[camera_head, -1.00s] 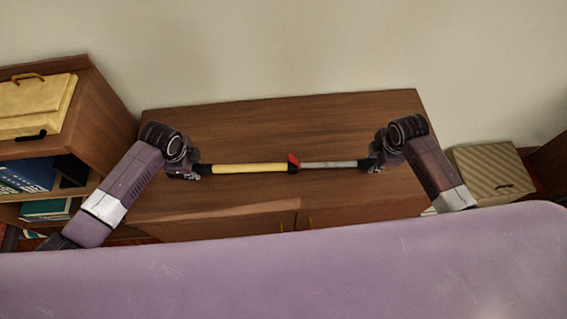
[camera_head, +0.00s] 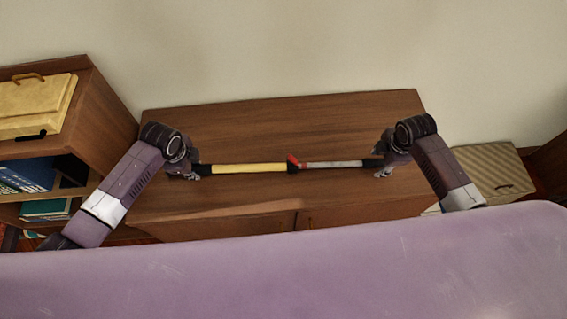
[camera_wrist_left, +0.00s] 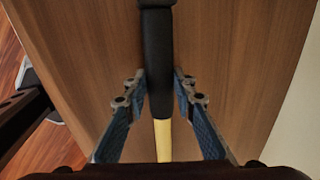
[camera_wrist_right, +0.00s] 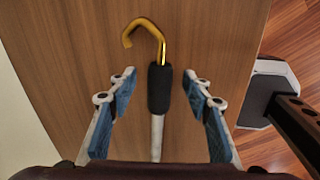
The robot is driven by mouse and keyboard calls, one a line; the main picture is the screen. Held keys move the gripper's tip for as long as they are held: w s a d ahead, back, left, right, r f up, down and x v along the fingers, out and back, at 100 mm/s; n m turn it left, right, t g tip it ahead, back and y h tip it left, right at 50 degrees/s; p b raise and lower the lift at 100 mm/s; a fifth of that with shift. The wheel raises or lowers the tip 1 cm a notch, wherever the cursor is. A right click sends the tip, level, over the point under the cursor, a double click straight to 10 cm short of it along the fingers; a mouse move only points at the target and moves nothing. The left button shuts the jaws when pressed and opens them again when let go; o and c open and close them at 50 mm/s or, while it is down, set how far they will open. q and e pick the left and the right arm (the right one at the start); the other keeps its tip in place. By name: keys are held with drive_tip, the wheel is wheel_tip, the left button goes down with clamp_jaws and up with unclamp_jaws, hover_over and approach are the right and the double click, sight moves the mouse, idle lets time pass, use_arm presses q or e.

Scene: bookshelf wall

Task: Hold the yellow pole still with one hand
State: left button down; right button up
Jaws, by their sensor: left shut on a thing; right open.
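The pole lies level over the brown cabinet top, with a yellow section (camera_head: 250,168), a red and black joint (camera_head: 293,164) and a grey section (camera_head: 333,164). My left gripper (camera_head: 194,171) is shut on the black grip (camera_wrist_left: 159,45) at the yellow end; it also shows in the left wrist view (camera_wrist_left: 161,78). My right gripper (camera_head: 379,170) is open at the grey end. In the right wrist view its fingers (camera_wrist_right: 159,75) stand apart on both sides of the black grip (camera_wrist_right: 160,92), with gaps. A gold hook (camera_wrist_right: 143,28) shows beyond that grip.
The cabinet top (camera_head: 300,118) is otherwise clear. A wooden shelf (camera_head: 105,95) with books (camera_head: 28,174) and a yellow box (camera_head: 35,105) stands at left. A striped box (camera_head: 490,170) stands at right, and a plain wall rises behind.

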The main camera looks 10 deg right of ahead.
drive_tip(key=shift+r, duration=0.1)
wheel_tip(320, 180, up, 12)
drive_tip(key=s, duration=0.2)
drive_tip(key=shift+s+f, duration=0.2)
use_arm(q)
drive_tip(key=shift+d, duration=0.1)
use_arm(e)
drive_tip(key=shift+a, duration=0.1)
use_arm(q)
drive_tip(key=c, duration=1.5)
unclamp_jaws()
drive_tip(key=shift+r, duration=0.1)
